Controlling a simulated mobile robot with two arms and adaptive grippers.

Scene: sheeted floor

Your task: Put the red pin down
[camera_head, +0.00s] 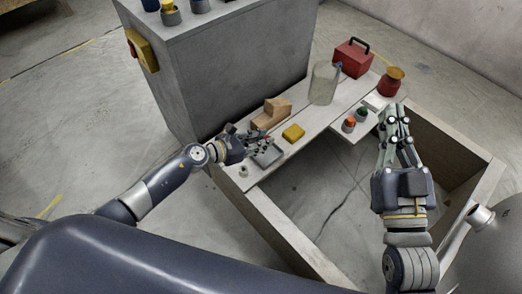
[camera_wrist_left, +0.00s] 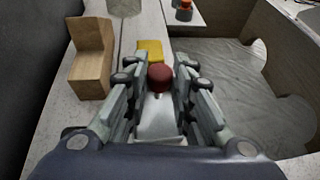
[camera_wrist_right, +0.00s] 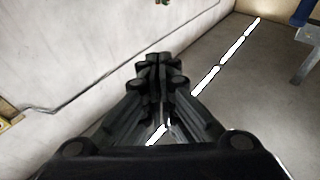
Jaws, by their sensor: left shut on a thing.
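The red pin (camera_wrist_left: 160,77) shows its rounded red head between the fingers of my left gripper in the left wrist view. My left gripper (camera_wrist_left: 157,80) is shut on it. In the head view my left gripper (camera_head: 262,138) is above or beside a small grey tray (camera_head: 269,157) at the near left end of the bench; the pin is too small to make out there. The tray (camera_wrist_left: 158,122) also shows below the fingers in the left wrist view. Whether the pin touches anything beneath is hidden. My right gripper (camera_head: 395,112) is shut and empty, pointing away over the bench's right end.
A yellow block (camera_head: 293,132) and a stepped wooden block (camera_head: 271,112) sit near the tray. A clear cylinder (camera_head: 324,84), red toolbox (camera_head: 353,58), red jar (camera_head: 391,82), orange-topped piece (camera_head: 349,124) and green-topped piece (camera_head: 362,114) stand farther along. A grey cabinet (camera_head: 230,70) rises behind.

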